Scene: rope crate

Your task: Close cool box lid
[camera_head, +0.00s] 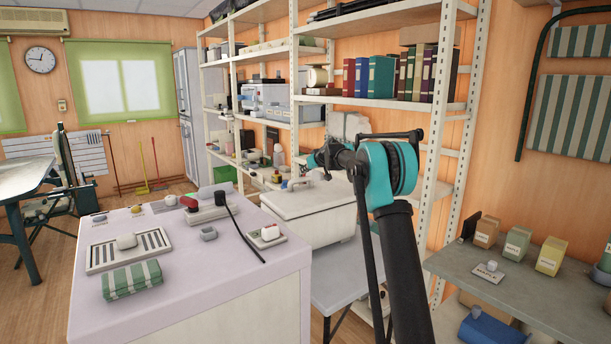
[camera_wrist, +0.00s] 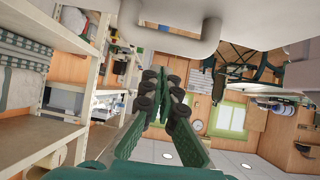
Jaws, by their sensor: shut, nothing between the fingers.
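The white cool box (camera_head: 318,232) stands on a grey stand behind the pale counter. Its white lid (camera_head: 325,195) appears to lie on top of the box; I cannot tell whether it is fully seated. A grey handle sticks out from it. In the wrist view the lid (camera_wrist: 255,18) fills the top edge, with its rounded handle (camera_wrist: 190,45) close to my fingers. My gripper (camera_head: 313,161) is above the lid, partly hidden by my own arm. In the wrist view its green fingers (camera_wrist: 165,88) are together and empty. I cannot tell if they touch the lid.
The pale counter (camera_head: 200,265) on the left holds switches and a striped green cloth (camera_head: 132,279). Metal shelving (camera_head: 440,110) with binders rises behind the box. A grey table (camera_head: 510,270) with small boxes stands at right. Floor at left is partly open.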

